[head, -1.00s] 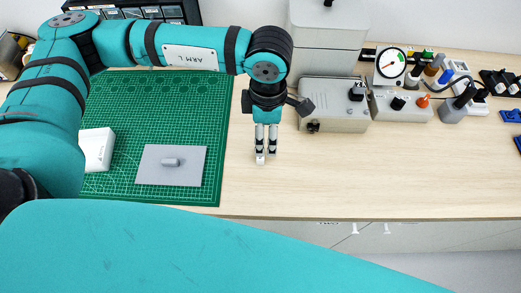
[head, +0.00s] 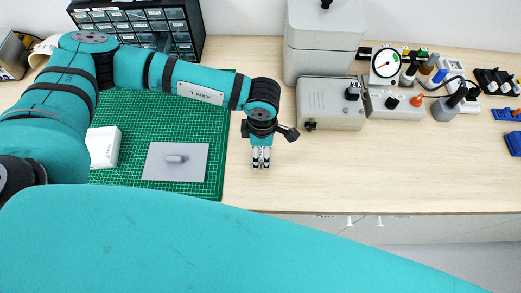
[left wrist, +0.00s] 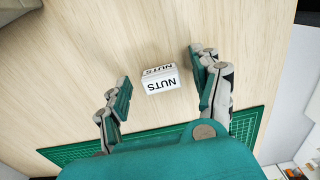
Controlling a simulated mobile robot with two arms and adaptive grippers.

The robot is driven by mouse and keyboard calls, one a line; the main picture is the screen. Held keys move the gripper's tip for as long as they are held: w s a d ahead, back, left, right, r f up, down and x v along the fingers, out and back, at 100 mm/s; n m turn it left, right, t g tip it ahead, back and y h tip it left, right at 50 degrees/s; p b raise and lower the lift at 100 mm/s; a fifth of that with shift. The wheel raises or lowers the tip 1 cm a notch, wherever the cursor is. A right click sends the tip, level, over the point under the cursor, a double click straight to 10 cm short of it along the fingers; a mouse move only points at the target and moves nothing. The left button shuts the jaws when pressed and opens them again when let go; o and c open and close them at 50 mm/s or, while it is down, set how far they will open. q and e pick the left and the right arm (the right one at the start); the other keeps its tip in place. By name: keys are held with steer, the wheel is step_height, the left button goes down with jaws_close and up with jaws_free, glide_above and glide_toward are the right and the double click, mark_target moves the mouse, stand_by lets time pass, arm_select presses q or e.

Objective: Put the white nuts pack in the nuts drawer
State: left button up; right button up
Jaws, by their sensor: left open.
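The white nuts pack (left wrist: 161,79) lies on the wooden bench in the left wrist view, with "NUTS" printed on two faces. My left gripper (left wrist: 160,92) is open, with one finger on each side of the pack and a gap to both. In the head view my left gripper (head: 261,164) points down at the bench right of the green mat, and I cannot make out the pack there. A dark cabinet of small drawers (head: 182,25) stands at the back left. Its labels are too small to read, so I cannot tell which is the nuts drawer. My right gripper is out of view.
The green cutting mat (head: 215,140) holds a grey plate (head: 195,170) and a white box (head: 103,147). A grey instrument box (head: 325,95) and a gauge unit (head: 386,65) stand right of my left gripper. The bench (head: 400,170) is clear at front right.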

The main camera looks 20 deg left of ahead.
arm_select(q)
steer(key=c, duration=1)
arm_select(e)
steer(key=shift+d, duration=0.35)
arm_select(q)
steer(key=shift+r, duration=0.1)
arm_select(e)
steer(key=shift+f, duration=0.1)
